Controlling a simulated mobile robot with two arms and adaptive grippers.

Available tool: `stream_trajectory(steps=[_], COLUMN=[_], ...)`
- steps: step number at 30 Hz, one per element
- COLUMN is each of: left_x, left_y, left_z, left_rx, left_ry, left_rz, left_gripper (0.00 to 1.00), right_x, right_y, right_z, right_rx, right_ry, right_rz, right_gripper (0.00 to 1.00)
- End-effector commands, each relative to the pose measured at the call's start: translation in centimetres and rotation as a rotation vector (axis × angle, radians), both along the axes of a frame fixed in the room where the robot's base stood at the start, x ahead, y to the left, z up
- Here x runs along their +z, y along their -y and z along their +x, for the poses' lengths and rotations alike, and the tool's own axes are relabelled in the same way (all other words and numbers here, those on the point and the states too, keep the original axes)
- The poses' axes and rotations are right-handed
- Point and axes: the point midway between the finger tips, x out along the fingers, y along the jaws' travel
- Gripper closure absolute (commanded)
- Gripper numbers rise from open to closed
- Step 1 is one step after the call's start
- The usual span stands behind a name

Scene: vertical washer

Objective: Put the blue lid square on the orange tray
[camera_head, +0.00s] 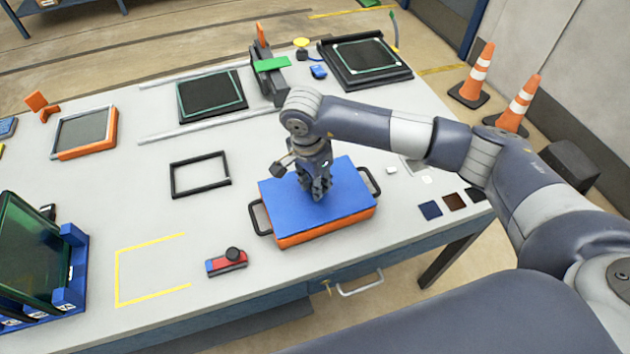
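The blue lid (345,183) is a flat rectangle lying over the orange tray (295,239). The tray's orange front wall shows beneath it, with a black handle at each end. From this view the lid looks roughly lined up with the tray; I cannot tell whether it is fully seated. My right gripper (318,193) points down at the middle of the lid, with its fingertips at or just above the surface. Its fingers look close together, but whether they grip something is unclear. My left gripper is not in view.
A black frame (200,174) lies left of the tray. A red and blue tool with a black knob (227,262) lies in front of it, near a yellow-taped corner (118,280). Small colour swatches (454,201) lie to the right. A blue rack (68,285) stands at the left edge.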

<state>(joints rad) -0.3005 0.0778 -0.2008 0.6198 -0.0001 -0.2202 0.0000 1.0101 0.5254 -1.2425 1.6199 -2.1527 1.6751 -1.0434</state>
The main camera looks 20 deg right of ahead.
Motion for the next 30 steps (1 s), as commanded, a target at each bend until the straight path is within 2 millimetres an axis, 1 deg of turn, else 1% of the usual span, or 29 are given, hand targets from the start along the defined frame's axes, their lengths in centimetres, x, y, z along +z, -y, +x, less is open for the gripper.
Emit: stream_trajectory(steps=[15, 30], left_x=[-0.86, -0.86], left_y=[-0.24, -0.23], left_z=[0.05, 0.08], left_rx=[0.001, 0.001], left_ry=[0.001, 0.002], left_rz=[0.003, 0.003], left_gripper=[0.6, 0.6], right_x=[-0.28, -0.21], right_y=[-0.01, -0.03], right_z=[0.03, 0.02], right_rx=[0.001, 0.001], right_ry=[0.001, 0.001], right_rz=[0.0, 0.0], right_gripper=[1.0, 1.0])
